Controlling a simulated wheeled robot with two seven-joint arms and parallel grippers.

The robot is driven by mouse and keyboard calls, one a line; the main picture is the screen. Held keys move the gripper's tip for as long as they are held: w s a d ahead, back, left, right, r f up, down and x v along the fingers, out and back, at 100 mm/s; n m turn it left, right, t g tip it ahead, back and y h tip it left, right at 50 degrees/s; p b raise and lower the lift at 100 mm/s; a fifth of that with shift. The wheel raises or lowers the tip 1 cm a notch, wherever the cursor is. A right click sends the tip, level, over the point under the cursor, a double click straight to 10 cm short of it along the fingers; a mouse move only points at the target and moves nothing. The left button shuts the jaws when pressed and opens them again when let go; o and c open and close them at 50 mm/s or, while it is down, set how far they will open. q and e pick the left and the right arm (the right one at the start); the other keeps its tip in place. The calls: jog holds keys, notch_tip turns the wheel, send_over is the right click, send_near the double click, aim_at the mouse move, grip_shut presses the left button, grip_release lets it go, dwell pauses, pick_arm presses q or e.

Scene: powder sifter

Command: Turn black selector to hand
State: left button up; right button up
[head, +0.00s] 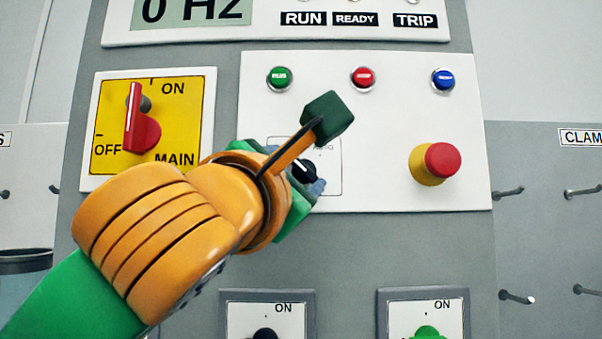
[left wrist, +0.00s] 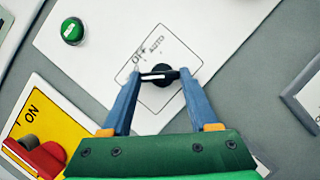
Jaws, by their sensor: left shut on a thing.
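The black selector (head: 305,171) is a small knob with a white line on its handle, on the lower left of the white control panel. In the left wrist view, the selector (left wrist: 161,75) sits on an outlined label plate where OFF and AUTO can be read. No HAND marking is readable. My left gripper (head: 308,178) is at the selector, and its body hides part of the plate in the head view. In the left wrist view its two blue fingers (left wrist: 161,76) are shut on the selector's handle, one at each end. My right gripper is not in view.
A red MAIN switch on a yellow plate (head: 104,123) is left of the selector. Green (head: 280,77), red (head: 363,77) and blue (head: 443,78) buttons are above. A red emergency knob (head: 442,159) is right. Two lower switch plates (head: 246,312) are below.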

pick_arm(q)
jog(key=shift+w+f, duration=0.1)
jog(key=shift+f, duration=0.05)
jog(key=o, duration=1.4)
jog(key=b+v, duration=0.4)
jog(key=v, duration=0.3)
